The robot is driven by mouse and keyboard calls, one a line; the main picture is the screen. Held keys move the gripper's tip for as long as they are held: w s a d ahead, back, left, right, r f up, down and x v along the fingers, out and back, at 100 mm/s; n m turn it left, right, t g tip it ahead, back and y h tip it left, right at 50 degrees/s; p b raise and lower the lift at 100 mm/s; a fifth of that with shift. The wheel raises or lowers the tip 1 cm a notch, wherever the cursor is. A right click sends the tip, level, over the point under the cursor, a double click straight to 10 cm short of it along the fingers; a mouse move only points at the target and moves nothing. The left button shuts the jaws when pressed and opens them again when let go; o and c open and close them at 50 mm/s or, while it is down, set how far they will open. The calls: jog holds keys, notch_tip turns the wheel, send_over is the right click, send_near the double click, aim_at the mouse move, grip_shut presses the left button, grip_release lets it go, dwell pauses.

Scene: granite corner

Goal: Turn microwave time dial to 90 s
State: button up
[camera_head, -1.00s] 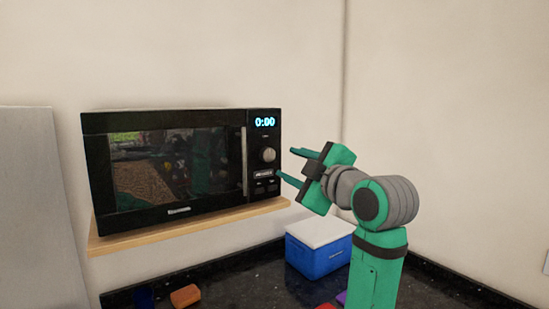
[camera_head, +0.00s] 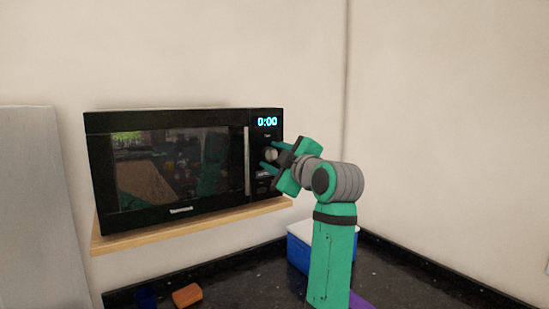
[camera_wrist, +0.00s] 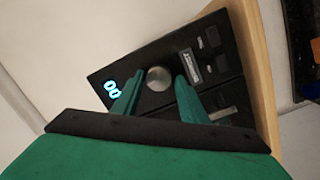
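The black microwave (camera_head: 100,160) stands on a wooden shelf, its door closed. Its display (camera_head: 267,122) reads 0:00. The round silver time dial (camera_head: 271,154) sits below the display on the right panel. My green gripper (camera_head: 268,159) is in front of the panel with its fingers on either side of the dial. In the wrist view the dial (camera_wrist: 159,78) shows between the two spread fingertips (camera_wrist: 160,78), with a gap visible at each side. I cannot tell whether the fingertips reach as far as the dial's depth.
The vertical door handle (camera_head: 246,160) is just left of the control panel. The wooden shelf (camera_head: 190,229) juts out under the microwave. Below, a blue box with a white lid (camera_head: 299,248) and an orange block (camera_head: 187,295) rest on the dark counter (camera_head: 235,283).

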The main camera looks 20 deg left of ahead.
jog(key=shift+d, duration=0.1)
jog(key=shift+c, duration=0.6)
jog(key=c, duration=0.6)
jog(key=shift+d+m, duration=0.1)
jog(key=shift+m, duration=0.2)
jog(key=shift+c, duration=0.2)
jog(key=m, duration=0.3)
jog(key=shift+w+m, duration=0.1)
jog(key=shift+m, duration=0.2)
jog(key=m+g, duration=0.1)
jog(key=m, duration=0.3)
jog(key=m+g, duration=0.1)
jog(key=m, duration=0.3)
jog(key=shift+w+m+g, duration=0.1)
jog(key=shift+m+g, duration=0.3)
jog(key=shift+m, duration=1.7)
